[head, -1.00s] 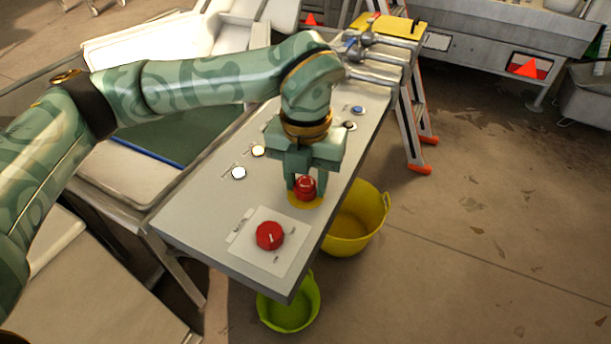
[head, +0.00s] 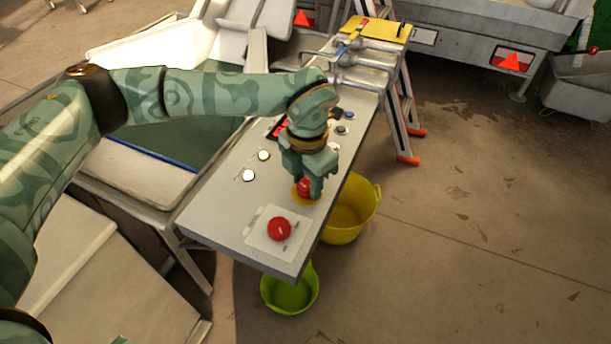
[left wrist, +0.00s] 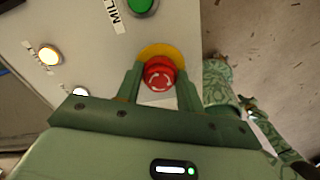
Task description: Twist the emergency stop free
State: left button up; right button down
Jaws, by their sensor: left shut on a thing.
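The emergency stop is a red mushroom button (head: 305,188) on a yellow round plate (head: 297,196), set in the grey control panel (head: 215,205). My left gripper (head: 308,188) comes down over it from above, with its fingers on either side of the button. In the left wrist view the button (left wrist: 160,76) shows its white twist arrows between the two green fingertips. The left gripper is shut on the button. Part of the button is hidden by a finger in the head view. My right gripper is not recognisable in either view.
A red rotary knob (head: 279,229) sits nearer the panel's front end. White lamps (head: 249,175) line the left side. A yellow tub (head: 350,215) and a green bucket (head: 290,292) stand beneath. An orange-footed stepladder (head: 404,130) stands behind; the floor at right is open.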

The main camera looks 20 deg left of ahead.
aim_at(307, 182)
jog(key=shift+w+r, duration=0.1)
jog(key=shift+r, duration=0.1)
dwell(0.4)
pick_arm(q)
jog(key=o, duration=1)
notch_tip(307, 182, up, 16)
jog(key=p, duration=0.6)
jog(key=shift+r, duration=0.15)
pick_arm(e)
jog(key=shift+t, duration=0.4)
jog(key=w+r, duration=0.1)
jog(key=r, duration=0.2)
jog(key=w+r, duration=0.1)
jog(key=r, duration=0.1)
jog(key=shift+w, duration=0.3)
